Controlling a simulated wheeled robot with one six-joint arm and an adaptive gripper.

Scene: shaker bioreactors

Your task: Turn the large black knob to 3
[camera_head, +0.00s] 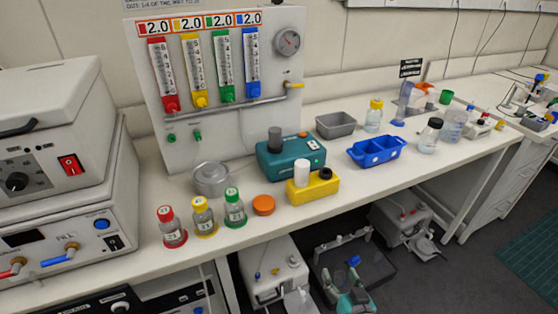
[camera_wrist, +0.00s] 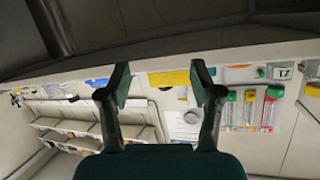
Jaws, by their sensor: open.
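A large black knob (camera_head: 16,182) is on the front of the white upper device (camera_head: 60,130) at the far left of the head view, left of a red switch. It has a pale mark; the scale around it is too small to read. My gripper (camera_head: 352,278) is low in the head view, in front of and below the bench edge, far to the right of the knob. In the wrist view my gripper (camera_wrist: 160,82) is open, its two dark fingers wide apart with nothing between them. I cannot make out the knob in the wrist view.
Capped bottles (camera_head: 203,217), an orange lid (camera_head: 263,205), a yellow block (camera_head: 313,190) and a teal device (camera_head: 290,158) stand on the bench. A flowmeter panel (camera_head: 215,120) rises behind. Equipment (camera_head: 272,272) fills the space below; open floor (camera_head: 455,275) lies at right.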

